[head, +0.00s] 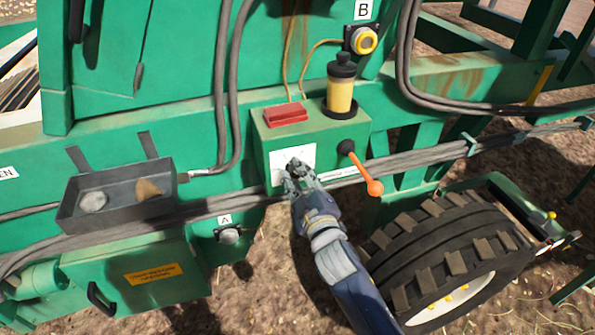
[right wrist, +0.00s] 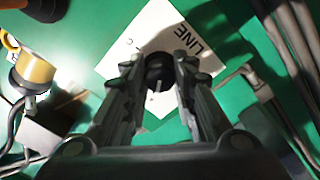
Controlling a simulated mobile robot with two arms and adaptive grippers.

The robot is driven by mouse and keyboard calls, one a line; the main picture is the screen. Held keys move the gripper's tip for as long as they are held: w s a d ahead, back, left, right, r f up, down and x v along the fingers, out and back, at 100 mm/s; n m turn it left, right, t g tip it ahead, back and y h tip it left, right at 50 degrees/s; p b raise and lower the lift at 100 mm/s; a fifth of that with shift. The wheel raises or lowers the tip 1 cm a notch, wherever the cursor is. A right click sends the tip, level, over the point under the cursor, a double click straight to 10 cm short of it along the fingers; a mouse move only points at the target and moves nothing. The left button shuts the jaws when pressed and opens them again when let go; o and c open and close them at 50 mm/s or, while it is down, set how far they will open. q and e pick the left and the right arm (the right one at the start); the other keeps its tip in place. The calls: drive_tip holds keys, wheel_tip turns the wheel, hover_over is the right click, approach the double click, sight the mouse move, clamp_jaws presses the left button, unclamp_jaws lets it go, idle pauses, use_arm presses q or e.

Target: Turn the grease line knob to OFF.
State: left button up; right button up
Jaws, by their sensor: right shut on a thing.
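The grease line knob (right wrist: 158,72) is small, round and black, on a white label plate (right wrist: 140,30) with the partly visible word "LINE" in the right wrist view. In the head view the plate (head: 283,160) is on the front of a green box, and my right gripper (head: 297,170) covers the knob there. In the right wrist view my right gripper (right wrist: 158,75) has a finger on each side of the knob and is shut on it. The knob's setting cannot be read, as the fingers hide much of the label. My left gripper is not in view.
An orange-tipped lever (head: 373,186) sticks out right of the plate. A red block (head: 286,114) and a yellow bottle (head: 341,90) stand on the green box (head: 315,128). A grey tray (head: 120,208) is at left, a big tyre (head: 445,255) at lower right.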

drive_tip(key=n+p, duration=0.1)
drive_tip(key=n, duration=0.4)
drive_tip(key=shift+n, duration=0.3)
drive_tip(key=n+p, duration=0.1)
drive_tip(key=n, duration=0.4)
drive_tip(key=shift+n+p, duration=0.3)
drive_tip(key=shift+p, duration=0.05)
drive_tip(key=o, duration=1.1)
drive_tip(key=shift+f, duration=0.1)
drive_tip(key=shift+c, duration=0.2)
drive_tip(key=v, duration=1.2)
